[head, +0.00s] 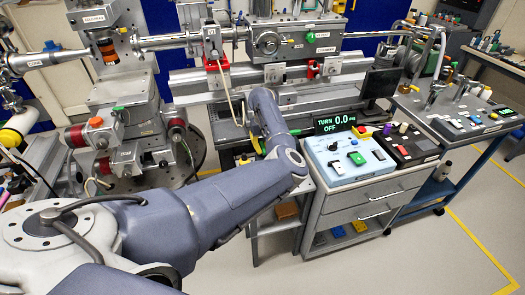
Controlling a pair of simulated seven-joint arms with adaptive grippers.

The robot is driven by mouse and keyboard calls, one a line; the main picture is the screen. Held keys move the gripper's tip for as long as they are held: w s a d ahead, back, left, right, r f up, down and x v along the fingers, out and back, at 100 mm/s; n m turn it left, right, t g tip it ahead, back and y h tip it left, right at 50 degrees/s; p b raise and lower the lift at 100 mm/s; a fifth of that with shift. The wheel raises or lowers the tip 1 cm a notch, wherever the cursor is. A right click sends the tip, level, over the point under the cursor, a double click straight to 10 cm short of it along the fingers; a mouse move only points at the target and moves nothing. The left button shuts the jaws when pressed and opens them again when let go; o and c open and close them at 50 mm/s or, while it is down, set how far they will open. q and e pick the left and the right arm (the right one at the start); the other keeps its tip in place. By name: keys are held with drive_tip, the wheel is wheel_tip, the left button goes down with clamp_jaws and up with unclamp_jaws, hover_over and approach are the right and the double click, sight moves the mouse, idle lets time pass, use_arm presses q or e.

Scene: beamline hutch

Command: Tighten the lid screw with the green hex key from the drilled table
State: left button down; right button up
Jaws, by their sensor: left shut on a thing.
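My left arm crosses the view from the lower left. Its forearm rises toward the beamline's lower rails, and my left gripper (256,141) is mostly hidden beside it. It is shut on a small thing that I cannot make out. I cannot pick out the green hex key, the lid screw or the drilled table with certainty. My right gripper is not in view.
A display (335,122) reading "TURN 0.0 OFF" stands behind a pale blue control box (348,155) on a grey drawer cabinet (365,200). A black box (408,147) sits beside it. Beamline parts fill the back. Floor at lower right is clear.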

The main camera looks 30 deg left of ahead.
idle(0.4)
use_arm(q)
drive_tip(key=shift+r, duration=4.15)
